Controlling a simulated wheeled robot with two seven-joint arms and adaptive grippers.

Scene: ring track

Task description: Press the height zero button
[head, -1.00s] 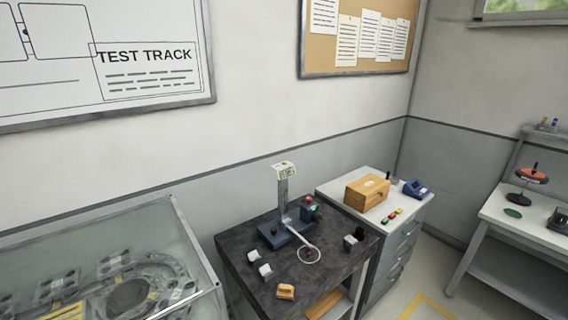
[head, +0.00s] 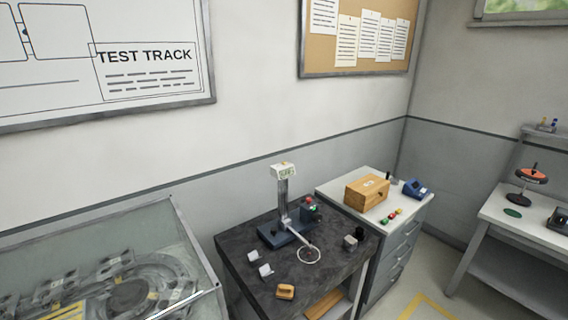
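A height gauge stands upright on the dark stone-topped table, with a blue-grey base (head: 283,234), a grey column (head: 283,200) and a white head with a small display (head: 284,171) at its top. An arm with a ring (head: 308,255) at its end reaches out from the column over the table. A small dark box with a red and a green button (head: 311,209) stands just right of the column. The lettering on the buttons and display is too small to read, so I cannot tell which button is the height zero. Neither of my grippers is in view.
The dark table (head: 245,262) also holds two small white blocks (head: 259,262), a wooden block (head: 285,291) and a small grey block (head: 350,243). A drawer cabinet (head: 392,262) with a wooden box (head: 367,192) adjoins it on the right. A glass-covered track case (head: 180,225) stands left.

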